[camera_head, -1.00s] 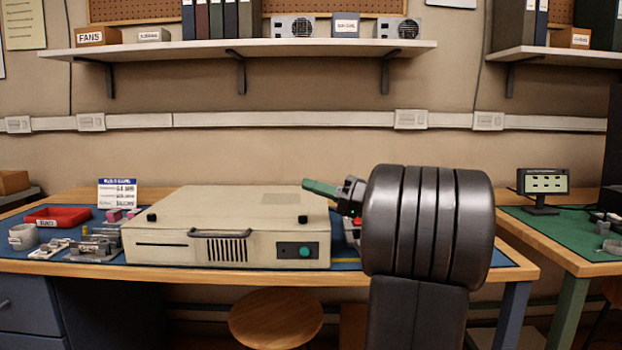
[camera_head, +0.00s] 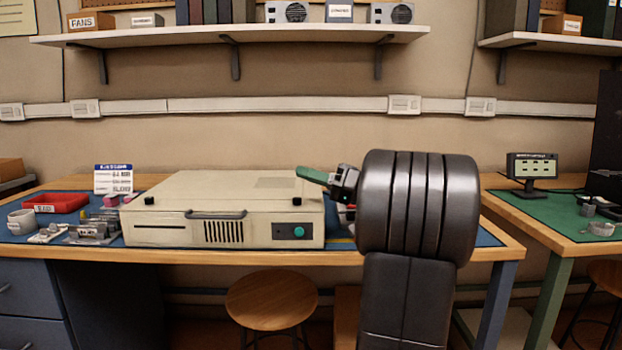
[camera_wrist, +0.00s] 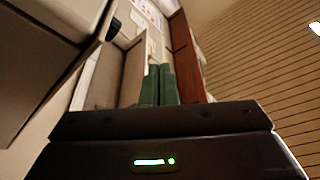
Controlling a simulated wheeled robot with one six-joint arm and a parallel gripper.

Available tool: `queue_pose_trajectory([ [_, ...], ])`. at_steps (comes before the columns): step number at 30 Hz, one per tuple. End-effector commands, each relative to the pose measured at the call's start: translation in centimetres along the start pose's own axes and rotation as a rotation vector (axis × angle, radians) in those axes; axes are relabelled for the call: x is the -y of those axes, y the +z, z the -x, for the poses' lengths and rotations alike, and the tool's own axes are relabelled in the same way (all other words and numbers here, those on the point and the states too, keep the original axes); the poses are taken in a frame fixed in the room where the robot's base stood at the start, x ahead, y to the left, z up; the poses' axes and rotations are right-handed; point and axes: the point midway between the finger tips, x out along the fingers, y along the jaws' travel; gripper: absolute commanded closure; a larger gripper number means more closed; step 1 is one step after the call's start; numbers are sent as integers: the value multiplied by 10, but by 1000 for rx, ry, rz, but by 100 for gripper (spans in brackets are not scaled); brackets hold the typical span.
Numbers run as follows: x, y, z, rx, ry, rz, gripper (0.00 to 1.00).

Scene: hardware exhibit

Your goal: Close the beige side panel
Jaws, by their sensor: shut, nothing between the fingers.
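A beige case (camera_head: 160,215) lies flat on the blue mat of the workbench in the head view. Its front has a dark handle, vents and a green button. My gripper (camera_head: 311,175) has green fingers, shut and empty, at the upper right edge of the case. I cannot tell whether they touch it. My arm hides what is right of the case. In the wrist view the shut fingers (camera_wrist: 158,86) point away from the camera, with beige surfaces to their left. I cannot tell for sure which of these is the side panel, or how far open it stands.
A red tray (camera_head: 56,203), a mug (camera_head: 21,222), metal parts and a sign (camera_head: 113,180) stand left of the case. A wooden stool (camera_head: 272,298) stands in front of the bench. A second bench with a green mat (camera_head: 560,222) and a small monitor (camera_head: 532,168) is at right.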

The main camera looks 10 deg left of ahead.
Motion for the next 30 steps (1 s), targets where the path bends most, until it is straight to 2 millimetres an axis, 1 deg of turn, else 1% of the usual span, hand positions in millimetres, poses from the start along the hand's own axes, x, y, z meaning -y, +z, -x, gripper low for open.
queue_pose_trajectory([
  [1,10,-10,-7,1,-1,3,100],
  [4,22,-23,-16,0,0,2,100],
  [5,14,-21,-3,-3,5,-3,100],
  [6,12,-21,9,-5,6,-2,100],
  [9,7,-22,32,-4,5,-3,100],
  [12,3,-23,52,-3,4,-1,100],
  [15,0,-23,68,-2,3,-1,100],
  [18,-2,-22,78,-1,2,-1,100],
  [21,-3,-22,83,-1,1,-1,100],
  [30,-4,-22,85,-1,1,0,100],
])
